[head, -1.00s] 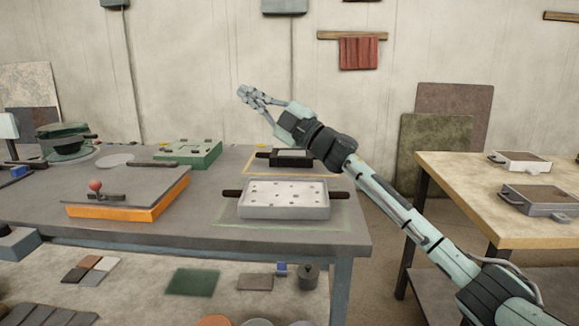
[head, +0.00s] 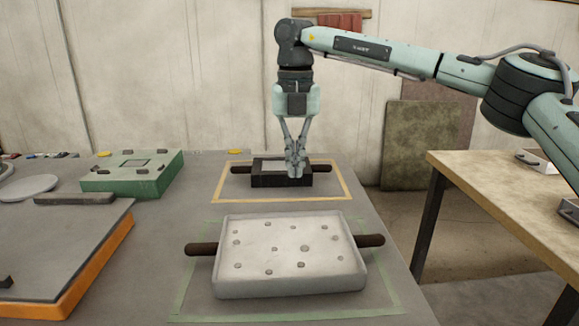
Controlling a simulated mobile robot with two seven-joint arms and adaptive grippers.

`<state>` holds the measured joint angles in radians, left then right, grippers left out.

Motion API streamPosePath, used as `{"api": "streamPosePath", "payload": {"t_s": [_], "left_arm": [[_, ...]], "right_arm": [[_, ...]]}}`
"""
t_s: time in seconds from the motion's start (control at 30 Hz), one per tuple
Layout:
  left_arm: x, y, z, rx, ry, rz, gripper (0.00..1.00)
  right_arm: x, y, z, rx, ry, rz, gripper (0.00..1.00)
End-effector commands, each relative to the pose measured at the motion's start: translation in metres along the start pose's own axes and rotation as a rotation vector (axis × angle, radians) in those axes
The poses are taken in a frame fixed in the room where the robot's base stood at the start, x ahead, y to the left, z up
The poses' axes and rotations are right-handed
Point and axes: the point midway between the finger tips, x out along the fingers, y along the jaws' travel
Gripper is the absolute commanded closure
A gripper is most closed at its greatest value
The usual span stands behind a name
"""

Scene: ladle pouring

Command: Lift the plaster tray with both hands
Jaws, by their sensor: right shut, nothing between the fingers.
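The plaster tray (head: 290,287) is a white, shallow tray with several small round marks on its surface. It lies flat on the grey table inside a green taped outline, with a dark handle at its left (head: 201,249) and one at its right (head: 370,240). My right gripper (head: 296,172) points down with its fingers together, beyond the tray and in front of or over a small black box (head: 265,180) with dark side handles. I cannot tell whether the fingertips touch the box. My left gripper is out of view.
The black box sits in a yellow taped outline (head: 342,197). A green block (head: 125,182) stands at the back left, and an orange-edged slab (head: 75,262) lies at the left. A wooden table (head: 510,185) stands at the right, across a floor gap.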

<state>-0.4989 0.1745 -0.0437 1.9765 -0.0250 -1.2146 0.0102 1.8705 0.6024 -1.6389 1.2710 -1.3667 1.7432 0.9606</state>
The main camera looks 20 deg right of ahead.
Motion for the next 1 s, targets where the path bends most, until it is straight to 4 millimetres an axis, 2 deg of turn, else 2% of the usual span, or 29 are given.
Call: {"api": "streamPosePath", "payload": {"t_s": [0.1, 0.33, 0.6, 1.0], "left_arm": [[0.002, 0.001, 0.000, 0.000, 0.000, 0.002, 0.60], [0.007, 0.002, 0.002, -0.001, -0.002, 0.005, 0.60], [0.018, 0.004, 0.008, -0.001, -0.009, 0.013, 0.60], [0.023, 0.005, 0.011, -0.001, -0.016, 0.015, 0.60]], "right_arm": [[0.027, 0.000, -0.001, -0.002, 0.004, -0.002, 1.00], [0.075, 0.001, -0.001, -0.002, 0.003, 0.001, 1.00], [0.074, 0.001, -0.034, -0.004, -0.001, 0.003, 1.00], [0.075, 0.001, -0.041, -0.003, 0.000, 0.004, 1.00]]}}
